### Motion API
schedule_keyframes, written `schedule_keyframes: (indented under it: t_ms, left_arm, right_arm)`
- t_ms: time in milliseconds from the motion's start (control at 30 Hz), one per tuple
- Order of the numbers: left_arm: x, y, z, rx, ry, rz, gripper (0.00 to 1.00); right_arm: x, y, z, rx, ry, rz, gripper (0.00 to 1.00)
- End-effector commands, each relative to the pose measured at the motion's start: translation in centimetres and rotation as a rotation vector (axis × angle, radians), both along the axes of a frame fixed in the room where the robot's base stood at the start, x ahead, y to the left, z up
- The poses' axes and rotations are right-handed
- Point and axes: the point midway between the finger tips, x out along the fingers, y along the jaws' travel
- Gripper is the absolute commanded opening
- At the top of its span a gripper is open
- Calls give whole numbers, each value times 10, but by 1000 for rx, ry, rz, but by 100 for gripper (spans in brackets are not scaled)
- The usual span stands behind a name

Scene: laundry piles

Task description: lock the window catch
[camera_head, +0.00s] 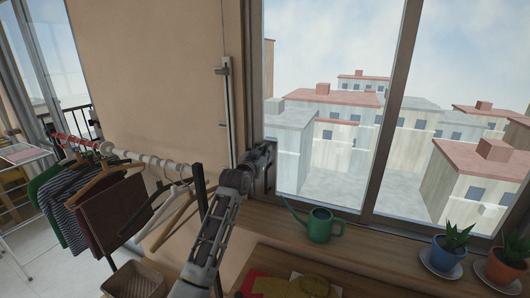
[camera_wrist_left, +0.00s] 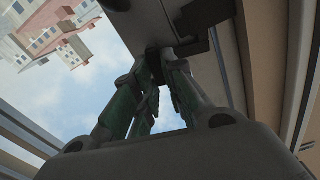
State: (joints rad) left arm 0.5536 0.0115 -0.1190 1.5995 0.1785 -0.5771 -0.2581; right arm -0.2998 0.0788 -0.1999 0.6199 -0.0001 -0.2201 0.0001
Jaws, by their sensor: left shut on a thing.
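The window (camera_head: 330,120) has a brown frame and shows buildings outside. My left gripper (camera_head: 262,160) is at the lower part of the window's left frame post. In the left wrist view the fingers of my left gripper (camera_wrist_left: 160,58) come together on the small dark window catch (camera_wrist_left: 194,20) at the window frame (camera_wrist_left: 222,60). Its body is partly hidden by the fingers, and its exact angle cannot be told. In the head view my gripper hides most of it. My right gripper is not in view.
A green watering can (camera_head: 320,225) stands on the wooden sill (camera_head: 375,240), close right of my left arm. Potted plants in a blue pot (camera_head: 447,252) and an orange pot (camera_head: 503,266) are further right. A clothes rail (camera_head: 150,159) with hangers stands left; a wicker basket (camera_head: 135,282) is below.

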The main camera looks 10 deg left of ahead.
Motion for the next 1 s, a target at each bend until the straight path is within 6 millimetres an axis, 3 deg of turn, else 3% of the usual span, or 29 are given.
schedule_keyframes:
  t_ms: [300,667,700,833,1000]
  left_arm:
    - [1,2,1,-172,36,0,0]
    - [1,2,0,-195,39,0,0]
    - [1,2,0,-195,39,0,15]
    - [1,2,0,-194,39,0,32]
    - [1,2,0,-193,39,0,34]
  right_arm:
    - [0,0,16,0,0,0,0]
    - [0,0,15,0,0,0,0]
    - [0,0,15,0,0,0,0]
    - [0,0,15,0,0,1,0]
    - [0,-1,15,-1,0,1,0]
